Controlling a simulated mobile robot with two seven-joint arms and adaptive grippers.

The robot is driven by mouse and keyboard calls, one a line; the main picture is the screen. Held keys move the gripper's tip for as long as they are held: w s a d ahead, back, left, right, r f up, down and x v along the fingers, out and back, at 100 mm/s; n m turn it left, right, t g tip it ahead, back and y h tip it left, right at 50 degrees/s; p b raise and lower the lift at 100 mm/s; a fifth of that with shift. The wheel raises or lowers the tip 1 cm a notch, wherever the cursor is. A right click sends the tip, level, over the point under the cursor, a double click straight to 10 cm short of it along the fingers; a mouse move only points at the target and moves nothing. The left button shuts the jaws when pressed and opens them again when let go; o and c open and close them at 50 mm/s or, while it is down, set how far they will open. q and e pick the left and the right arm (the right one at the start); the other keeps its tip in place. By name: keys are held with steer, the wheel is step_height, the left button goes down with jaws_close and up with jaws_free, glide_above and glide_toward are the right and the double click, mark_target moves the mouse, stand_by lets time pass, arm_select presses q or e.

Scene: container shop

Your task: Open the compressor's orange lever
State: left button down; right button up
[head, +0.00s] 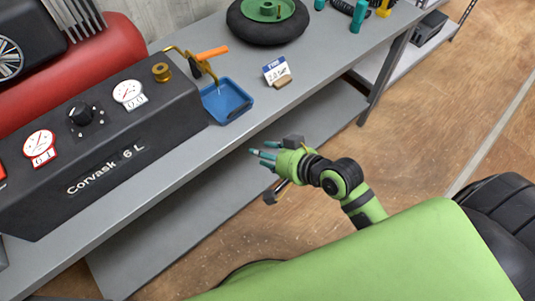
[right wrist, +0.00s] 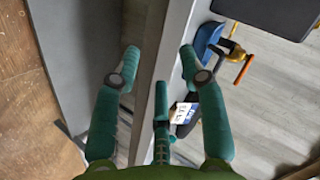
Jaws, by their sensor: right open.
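The black compressor (head: 112,150) marked "Corvask 6 L" stands on the grey bench at the left in the head view. Its orange lever (head: 212,53) sits on a brass fitting at the right end, above a blue tray (head: 228,101). The orange lever also shows in the right wrist view (right wrist: 243,69), at the right. My right gripper (head: 262,157) is open and empty, in front of the bench edge and apart from the lever. Its teal fingers (right wrist: 158,85) are spread in the right wrist view. My left gripper is not in view.
The grey bench (head: 175,165) has a front edge between my right gripper and the lever. A tag on a small block (head: 277,72) and a black wheel (head: 267,22) stand to the lever's right. A lower shelf (head: 200,215) runs beneath.

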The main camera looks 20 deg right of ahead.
steer(key=shift+s+f, duration=0.15)
steer(key=shift+s, duration=0.1)
